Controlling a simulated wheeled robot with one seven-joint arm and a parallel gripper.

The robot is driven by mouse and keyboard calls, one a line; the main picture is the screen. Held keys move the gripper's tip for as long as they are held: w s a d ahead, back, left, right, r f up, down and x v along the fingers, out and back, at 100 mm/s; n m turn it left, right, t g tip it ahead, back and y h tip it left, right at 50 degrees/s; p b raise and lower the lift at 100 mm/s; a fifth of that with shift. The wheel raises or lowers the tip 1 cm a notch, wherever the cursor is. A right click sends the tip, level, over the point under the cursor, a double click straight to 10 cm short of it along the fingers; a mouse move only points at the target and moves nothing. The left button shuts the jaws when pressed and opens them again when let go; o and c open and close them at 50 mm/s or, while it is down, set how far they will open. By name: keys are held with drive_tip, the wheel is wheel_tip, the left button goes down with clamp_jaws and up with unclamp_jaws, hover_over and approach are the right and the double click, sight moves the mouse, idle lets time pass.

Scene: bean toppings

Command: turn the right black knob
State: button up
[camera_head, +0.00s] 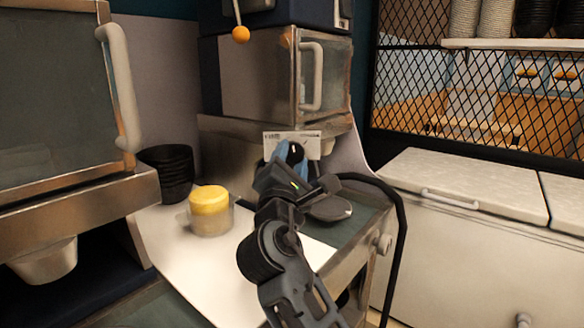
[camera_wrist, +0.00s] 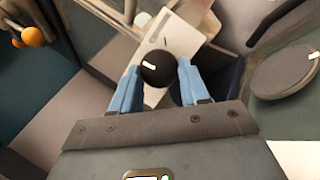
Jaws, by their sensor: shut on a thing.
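The black knob (camera_wrist: 158,70) sits on a pale control panel and has a white mark on its face. In the wrist view it lies between the two blue fingers of my gripper (camera_wrist: 156,82), which are shut on its sides. In the head view my gripper (camera_head: 290,158) reaches the white panel (camera_head: 312,136) under the steel oven, and the knob (camera_head: 296,152) shows dark between the blue fingertips. A small white round spot lies left of the knob in the wrist view; I cannot tell what it is.
A steel oven (camera_head: 270,75) stands above the panel. A round dark lid (camera_head: 330,208) lies right of my gripper. A yellow-topped container (camera_head: 209,205) and stacked black bowls (camera_head: 168,172) stand left. White chest units (camera_head: 450,180) stand right. An orange ball (camera_head: 241,34) hangs above.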

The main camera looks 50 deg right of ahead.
drive_tip(key=m+g, duration=0.1)
drive_tip(key=m, duration=0.1)
drive_tip(key=m+g, duration=0.1)
drive_tip(key=m, duration=0.2)
drive_tip(key=m+g, duration=0.1)
drive_tip(key=m, duration=0.1)
drive_tip(key=shift+w+a+r+m+y, duration=0.1)
drive_tip(key=shift+r+m+y, duration=0.15)
drive_tip(key=shift+m+y, duration=0.05)
drive_tip(key=shift+r+m+g+y+p, duration=0.15)
drive_tip(key=shift+m+g+y+p, duration=0.3)
drive_tip(key=shift+m, duration=1.55)
drive_tip(key=o, duration=1.1)
drive_tip(key=shift+c, duration=0.2)
drive_tip(key=b+v, duration=0.1)
drive_tip(key=v, duration=0.6)
drive_tip(key=shift+a+r, duration=0.15)
drive_tip(key=shift+a, duration=0.25)
